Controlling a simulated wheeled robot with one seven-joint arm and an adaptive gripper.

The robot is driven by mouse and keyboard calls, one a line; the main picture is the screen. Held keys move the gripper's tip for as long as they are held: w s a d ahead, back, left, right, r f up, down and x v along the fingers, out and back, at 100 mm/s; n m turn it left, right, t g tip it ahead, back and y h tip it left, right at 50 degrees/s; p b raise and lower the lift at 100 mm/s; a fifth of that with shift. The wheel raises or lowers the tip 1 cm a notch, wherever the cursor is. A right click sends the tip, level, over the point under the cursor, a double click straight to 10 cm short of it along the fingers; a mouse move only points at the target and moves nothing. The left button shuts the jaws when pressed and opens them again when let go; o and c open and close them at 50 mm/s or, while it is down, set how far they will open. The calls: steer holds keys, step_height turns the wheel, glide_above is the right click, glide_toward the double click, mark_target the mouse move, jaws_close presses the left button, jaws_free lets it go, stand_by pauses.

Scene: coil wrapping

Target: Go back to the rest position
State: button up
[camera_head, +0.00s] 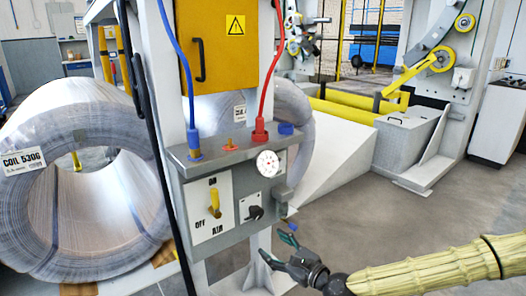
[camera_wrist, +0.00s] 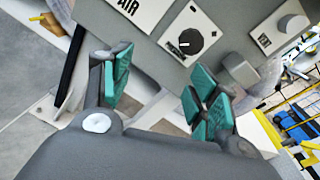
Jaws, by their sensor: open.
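My gripper (camera_head: 281,252) is open and empty in the head view, at the lower middle, just below and right of the grey control box (camera_head: 238,162). In the wrist view my gripper (camera_wrist: 160,95) shows its two green-padded fingers spread apart, with nothing between them. The box carries a yellow ON/OFF lever (camera_head: 214,203), a black AIR knob (camera_head: 255,212) and a round gauge (camera_head: 267,163). The black knob also shows in the wrist view (camera_wrist: 190,41), beyond the fingertips and apart from them.
A large wrapped coil (camera_head: 75,180) labelled COIL 530G stands at the left. A yellow cabinet (camera_head: 217,50) is above the box, with blue (camera_head: 181,60) and red (camera_head: 274,70) hoses running down. Grey machinery with yellow rollers (camera_head: 436,60) is at the right. Open floor (camera_head: 400,225) lies right of the box.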

steer(key=s+a+f+n+g+h, duration=0.1)
steer(key=s+a+f+n+g, duration=0.3)
steer(key=s+f, duration=0.65)
steer(key=s+a+f+n+g+h, duration=0.15)
steer(key=s+f+n+g, duration=0.35)
steer(key=s+f, duration=0.6)
steer(key=s+d+f+n+g+h, duration=0.2)
steer(key=s+d+f+n+h, duration=0.1)
steer(key=s+d+f+n, duration=0.4)
steer(key=s+d+f+n+g+h, duration=0.25)
steer(key=s+d+f+n, duration=0.25)
steer(key=s+d, duration=0.45)
steer(key=s+d+r+n+h, duration=0.1)
steer(key=s+d+n+h, duration=0.15)
steer(key=d, duration=0.45)
step_height(320, 180, up, 32)
steer(key=p, duration=3.2)
steer(key=shift+w+a+r+p, duration=0.2)
steer(key=shift+w+a+p, duration=0.1)
steer(key=shift+w+p, duration=0.05)
steer(key=shift+t+h, duration=0.25)
